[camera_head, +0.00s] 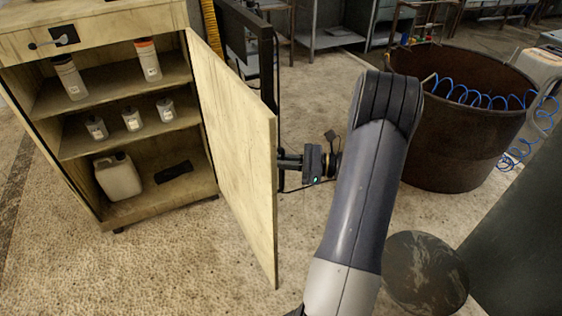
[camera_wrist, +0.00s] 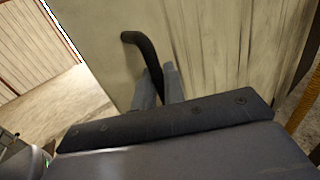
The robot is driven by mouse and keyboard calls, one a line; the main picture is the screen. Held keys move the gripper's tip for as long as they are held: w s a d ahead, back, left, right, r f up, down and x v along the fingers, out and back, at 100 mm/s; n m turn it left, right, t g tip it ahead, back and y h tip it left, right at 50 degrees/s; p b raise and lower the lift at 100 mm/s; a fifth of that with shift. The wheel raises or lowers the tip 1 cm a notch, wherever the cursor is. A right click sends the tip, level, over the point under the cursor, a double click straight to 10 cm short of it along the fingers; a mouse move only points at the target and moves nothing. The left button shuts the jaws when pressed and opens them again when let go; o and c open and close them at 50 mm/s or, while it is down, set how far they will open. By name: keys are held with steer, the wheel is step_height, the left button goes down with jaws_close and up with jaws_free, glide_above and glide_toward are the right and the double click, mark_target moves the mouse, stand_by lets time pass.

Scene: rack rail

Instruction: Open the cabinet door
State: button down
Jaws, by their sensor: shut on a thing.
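The cabinet (camera_head: 90,40) stands at the left of the head view, cream-coloured and worn. Its door (camera_head: 238,140) is hinged on the right side and stands wide open, swung out toward me, so the shelves show. My gripper (camera_head: 284,162) is at the outer face of the door, near its free edge. In the wrist view my gripper's fingers (camera_wrist: 159,88) are shut around the dark bar handle (camera_wrist: 143,46) on the door's outer face (camera_wrist: 225,50). The handle is hidden behind the door and gripper in the head view.
Bottles and a white jug (camera_head: 118,177) stand on the cabinet shelves. A large rusty drum (camera_head: 455,140) with blue coiled hose stands at the right. A dark screen-like panel (camera_head: 247,50) stands behind the door. The floor in front of the cabinet is clear.

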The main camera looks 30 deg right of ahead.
steer(key=c, duration=1.6)
jaws_free()
steer(key=shift+c, duration=0.2)
steer(key=v, duration=1.1)
steer(key=shift+a, duration=0.2)
steer(key=x, duration=1)
steer(key=shift+w+a, duration=0.15)
steer(key=shift+w, duration=0.1)
steer(key=shift+a, duration=0.3)
